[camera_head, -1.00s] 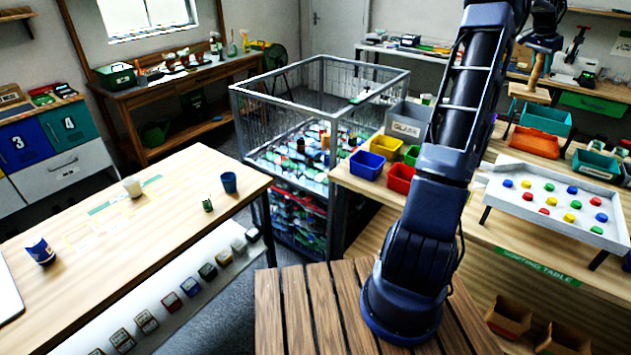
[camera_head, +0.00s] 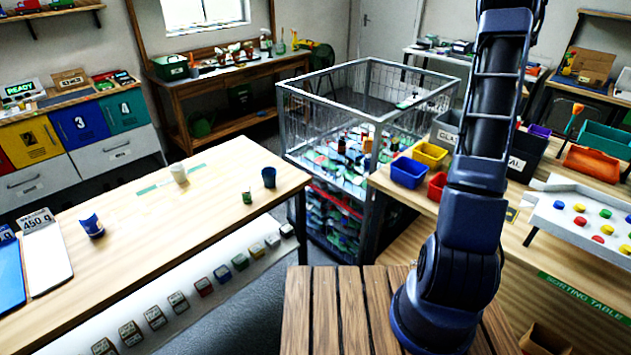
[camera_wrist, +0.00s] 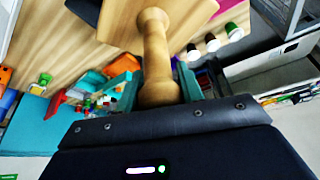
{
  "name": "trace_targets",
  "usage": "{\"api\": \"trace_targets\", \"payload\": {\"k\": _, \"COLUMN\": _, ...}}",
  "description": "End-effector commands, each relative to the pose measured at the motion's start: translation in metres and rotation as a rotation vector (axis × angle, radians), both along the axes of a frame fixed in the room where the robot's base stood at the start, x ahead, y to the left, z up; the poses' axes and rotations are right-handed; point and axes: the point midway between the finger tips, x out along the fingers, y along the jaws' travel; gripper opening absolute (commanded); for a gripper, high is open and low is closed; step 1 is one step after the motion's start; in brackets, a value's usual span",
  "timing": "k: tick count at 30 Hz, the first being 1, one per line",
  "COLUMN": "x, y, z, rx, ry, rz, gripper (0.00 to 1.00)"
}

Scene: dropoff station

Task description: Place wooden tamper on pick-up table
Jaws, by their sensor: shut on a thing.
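The wooden tamper (camera_wrist: 155,50) shows in the wrist view, with a rounded knob on its handle and a flat wooden plate at the far end. My gripper (camera_wrist: 154,88) has its teal fingers on either side of the handle and is shut on it. Neither the tamper nor my gripper shows in the head view. A light wooden table (camera_head: 130,235) with a green strip stands at the left in the head view. I cannot read the strip, so I cannot tell if this is the pick-up table.
A wire cage (camera_head: 340,170) and the sorting table (camera_head: 530,250) stand to the right.

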Motion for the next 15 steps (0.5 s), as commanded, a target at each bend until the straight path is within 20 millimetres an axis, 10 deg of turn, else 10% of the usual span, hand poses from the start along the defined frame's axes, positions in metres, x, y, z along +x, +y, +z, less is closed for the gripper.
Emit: {"api": "trace_targets", "payload": {"k": 15, "x": 0.098, "y": 0.196, "z": 0.001, "rx": 0.000, "ry": 0.000, "rz": 0.218, "gripper": 0.00}}
